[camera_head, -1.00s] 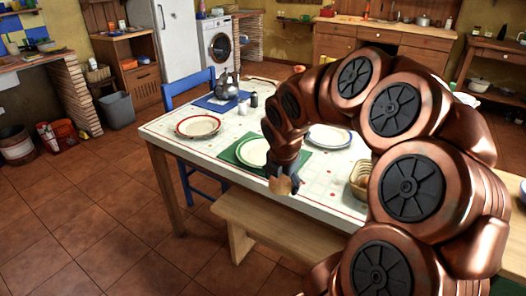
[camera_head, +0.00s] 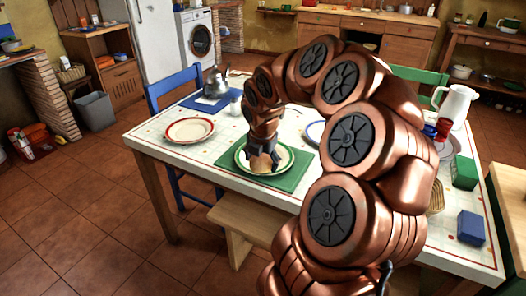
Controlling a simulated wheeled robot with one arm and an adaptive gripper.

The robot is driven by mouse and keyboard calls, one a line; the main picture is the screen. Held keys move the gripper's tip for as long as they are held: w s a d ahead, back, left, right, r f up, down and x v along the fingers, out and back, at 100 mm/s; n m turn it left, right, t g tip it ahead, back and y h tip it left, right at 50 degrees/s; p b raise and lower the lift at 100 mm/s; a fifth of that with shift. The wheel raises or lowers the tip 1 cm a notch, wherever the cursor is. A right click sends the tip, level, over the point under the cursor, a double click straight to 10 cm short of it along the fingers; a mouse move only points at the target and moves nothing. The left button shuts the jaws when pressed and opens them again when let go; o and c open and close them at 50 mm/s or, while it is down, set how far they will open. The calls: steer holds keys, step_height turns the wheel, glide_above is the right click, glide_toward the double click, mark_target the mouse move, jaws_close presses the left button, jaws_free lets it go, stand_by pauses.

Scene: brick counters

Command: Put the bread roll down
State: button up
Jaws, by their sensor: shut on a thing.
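My gripper (camera_head: 262,160) is over the table, at the green-rimmed plate (camera_head: 284,160) on the green placemat (camera_head: 290,181). It is shut on the bread roll (camera_head: 264,168), a small tan shape at its fingertips. The roll appears over the plate's lower left part. I cannot tell whether it touches the plate. The fingers hide part of the roll.
A red-rimmed plate (camera_head: 188,131) lies to the left on the white table (camera_head: 155,133). A kettle (camera_head: 216,84) stands behind it. A white pitcher (camera_head: 455,105), a green box (camera_head: 464,173) and a blue box (camera_head: 471,227) stand at the right. My arm hides the table's middle.

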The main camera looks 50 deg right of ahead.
steer(key=w+d, duration=0.4)
steer(key=d, duration=0.1)
steer(key=w+d+f, duration=0.1)
steer(key=w+d, duration=0.1)
steer(key=shift+w+d+p, duration=0.2)
steer(key=shift+d+p, duration=0.15)
steer(key=shift+p, duration=0.05)
steer(key=shift+f, duration=1.65)
steer(key=shift+f, duration=0.15)
steer(key=o, duration=1.1)
steer(key=shift+c, duration=0.2)
steer(key=v, duration=1.2)
steer(key=shift+a, duration=0.1)
